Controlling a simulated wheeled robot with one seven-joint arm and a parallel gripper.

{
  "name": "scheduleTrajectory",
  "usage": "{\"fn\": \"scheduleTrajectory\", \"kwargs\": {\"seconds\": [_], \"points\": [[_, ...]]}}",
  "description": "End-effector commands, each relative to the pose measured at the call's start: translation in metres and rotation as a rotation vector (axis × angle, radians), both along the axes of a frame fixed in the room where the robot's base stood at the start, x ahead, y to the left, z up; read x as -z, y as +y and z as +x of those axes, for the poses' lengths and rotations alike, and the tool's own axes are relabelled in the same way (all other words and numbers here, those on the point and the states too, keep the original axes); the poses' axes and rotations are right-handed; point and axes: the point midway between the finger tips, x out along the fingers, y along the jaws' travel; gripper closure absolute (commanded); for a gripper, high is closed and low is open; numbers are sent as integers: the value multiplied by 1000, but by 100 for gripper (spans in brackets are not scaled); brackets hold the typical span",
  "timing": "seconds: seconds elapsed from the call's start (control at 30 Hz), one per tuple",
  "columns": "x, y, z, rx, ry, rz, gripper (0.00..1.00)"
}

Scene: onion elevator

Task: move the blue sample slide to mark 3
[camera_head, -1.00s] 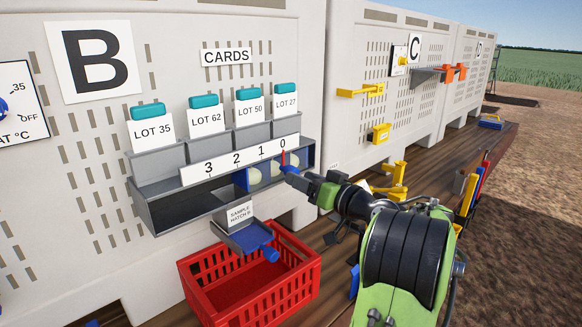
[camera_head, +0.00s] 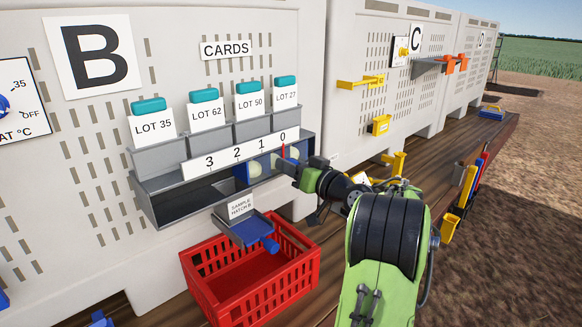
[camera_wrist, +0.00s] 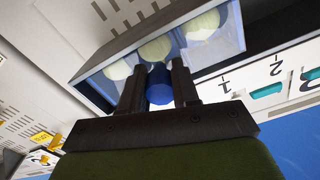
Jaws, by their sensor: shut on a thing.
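The blue sample slide (camera_head: 240,176) sits in the grey trough (camera_head: 165,201) under the number strip (camera_head: 230,156), which reads 3, 2, 1, 0 from left to right. A red pointer (camera_head: 284,151) stands just below the 0, at the strip's right end. My gripper (camera_head: 287,166) is at the trough's right part, below the pointer. In the wrist view my gripper (camera_wrist: 158,88) is shut on the slide's blue round knob (camera_wrist: 159,86), with a dark finger on either side. Pale round onions (camera_wrist: 155,50) show in the blue compartment behind it. In the head view the gripper hides most of the knob.
The trough's left part is empty. A hopper labelled SAMPLE HATCH B (camera_head: 243,229) hangs below, with a red crate (camera_head: 222,300) under it. Grey card holders with teal-topped LOT cards (camera_head: 206,112) stand above the strip.

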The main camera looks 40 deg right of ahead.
Motion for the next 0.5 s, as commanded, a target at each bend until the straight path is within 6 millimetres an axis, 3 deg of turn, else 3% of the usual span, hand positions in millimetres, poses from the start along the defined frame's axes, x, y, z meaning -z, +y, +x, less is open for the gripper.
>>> {"fn": "scheduleTrajectory", "kwargs": {"seconds": [0.17, 0.5], "points": [[3, 3, 0, -2, 5, 3, 100], [7, 56, -1, -4, 3, 1, 100]]}}
